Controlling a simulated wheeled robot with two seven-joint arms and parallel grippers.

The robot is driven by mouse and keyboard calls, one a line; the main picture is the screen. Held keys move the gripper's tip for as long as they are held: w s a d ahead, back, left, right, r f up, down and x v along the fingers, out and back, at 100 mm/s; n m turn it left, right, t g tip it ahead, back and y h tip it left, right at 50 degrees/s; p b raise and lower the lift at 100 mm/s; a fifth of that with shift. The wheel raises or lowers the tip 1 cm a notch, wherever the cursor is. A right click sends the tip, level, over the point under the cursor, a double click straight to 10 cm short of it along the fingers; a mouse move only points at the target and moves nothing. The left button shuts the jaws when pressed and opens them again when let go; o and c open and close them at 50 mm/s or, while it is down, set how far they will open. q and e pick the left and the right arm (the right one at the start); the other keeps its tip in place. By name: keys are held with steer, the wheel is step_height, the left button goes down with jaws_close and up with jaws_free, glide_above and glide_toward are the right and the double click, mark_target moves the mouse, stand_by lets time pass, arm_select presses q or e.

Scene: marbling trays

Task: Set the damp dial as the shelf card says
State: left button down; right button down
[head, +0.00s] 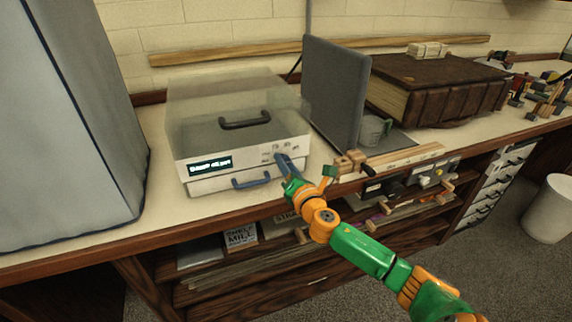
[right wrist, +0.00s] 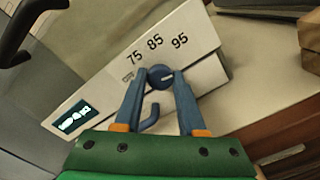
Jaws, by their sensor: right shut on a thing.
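The damp box is a pale cabinet with a clear lid (head: 190,98) on the bench. Its lit display (head: 210,164) seems to read "DAMP", the rest unclear; it also shows in the right wrist view (right wrist: 75,119). The damp dial (right wrist: 160,74) is a dark blue knob with a pale mark pointing right; 75, 85 and 95 are printed above it. My right gripper (right wrist: 158,80) is shut on the dial, a finger on each side. In the head view it covers the dial. A card (head: 241,236) on the lower shelf partly reads "MILL". My left gripper is out of view.
A grey upright panel (head: 337,100), a mug (head: 373,131) and a large brown book (head: 440,90) stand to the right. Bare bench (head: 160,212) lies in front of the box.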

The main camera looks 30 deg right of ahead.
steer(key=m, duration=0.3)
steer(key=shift+m, duration=0.3)
steer(key=shift+r+m, duration=0.1)
steer(key=shift+m, duration=1.8)
steer(key=c, duration=0.5)
jaws_free()
steer(key=v, duration=0.7)
